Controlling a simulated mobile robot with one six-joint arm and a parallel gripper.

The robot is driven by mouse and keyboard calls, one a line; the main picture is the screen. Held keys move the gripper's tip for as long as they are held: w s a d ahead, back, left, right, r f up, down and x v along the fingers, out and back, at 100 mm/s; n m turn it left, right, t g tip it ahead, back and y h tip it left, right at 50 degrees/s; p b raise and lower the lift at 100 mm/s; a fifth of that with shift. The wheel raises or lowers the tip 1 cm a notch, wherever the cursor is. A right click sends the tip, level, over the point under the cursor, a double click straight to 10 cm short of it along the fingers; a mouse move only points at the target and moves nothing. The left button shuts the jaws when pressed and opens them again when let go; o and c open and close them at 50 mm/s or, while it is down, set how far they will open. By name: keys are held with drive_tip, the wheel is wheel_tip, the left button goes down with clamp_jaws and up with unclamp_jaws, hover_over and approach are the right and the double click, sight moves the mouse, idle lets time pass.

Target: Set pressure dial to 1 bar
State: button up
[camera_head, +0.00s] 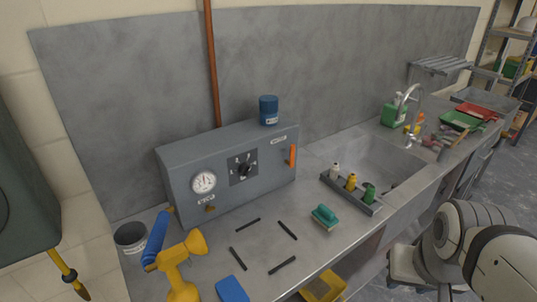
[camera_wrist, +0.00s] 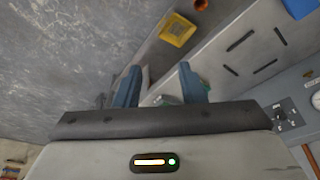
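The pressure dial (camera_head: 244,168) is a black knob on a dark square plate, on the front of a grey control box (camera_head: 180,170). Its setting is too small to read. A round white gauge (camera_head: 203,182) sits left of it. In the wrist view the dial (camera_wrist: 279,114) is at the right edge, with the gauge (camera_wrist: 316,100) partly cut off. My gripper (camera_wrist: 160,86) has two blue fingers standing well apart with nothing gripped between them. It is away from the dial. My white arm shows at lower right in the head view.
An orange lever (camera_head: 293,156) is on the box's right, and a blue canister (camera_head: 269,110) stands on top. The sink (camera_head: 375,160) lies right.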

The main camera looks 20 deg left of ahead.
drive_tip(key=shift+s+r, duration=0.1)
drive_tip(key=shift+s, duration=0.05)
drive_tip(key=shift+o, duration=0.4)
drive_tip(key=o, duration=0.4)
drive_tip(key=w+f+t+b, duration=0.1)
drive_tip(key=w, duration=0.3)
drive_tip(key=w+a+f+n+t+b, duration=0.1)
drive_tip(key=w+b, duration=0.1)
drive_tip(key=w, duration=0.2)
drive_tip(key=w+f+t+b, duration=0.1)
drive_tip(key=w+b, duration=0.1)
drive_tip(key=w, duration=0.2)
drive_tip(key=shift+w+a, duration=0.1)
drive_tip(key=shift+a, duration=0.3)
drive_tip(key=w+a+f+n+t+b, duration=0.1)
drive_tip(key=w+a+t+b, duration=0.1)
drive_tip(key=w, duration=0.4)
drive_tip(key=n+t+y+b, duration=0.3)
drive_tip(key=n+y+b, duration=0.5)
drive_tip(key=y+b, duration=0.5)
approach(248, 173)
drive_tip(key=p+x, duration=0.1)
drive_tip(key=x, duration=0.1)
drive_tip(key=shift+y, duration=0.4)
drive_tip(key=x, duration=0.4)
drive_tip(key=p+x, duration=0.1)
drive_tip(key=x, duration=0.2)
drive_tip(key=shift+w+a+f, duration=0.2)
drive_tip(key=shift+w, duration=0.2)
drive_tip(key=shift+c, duration=0.4)
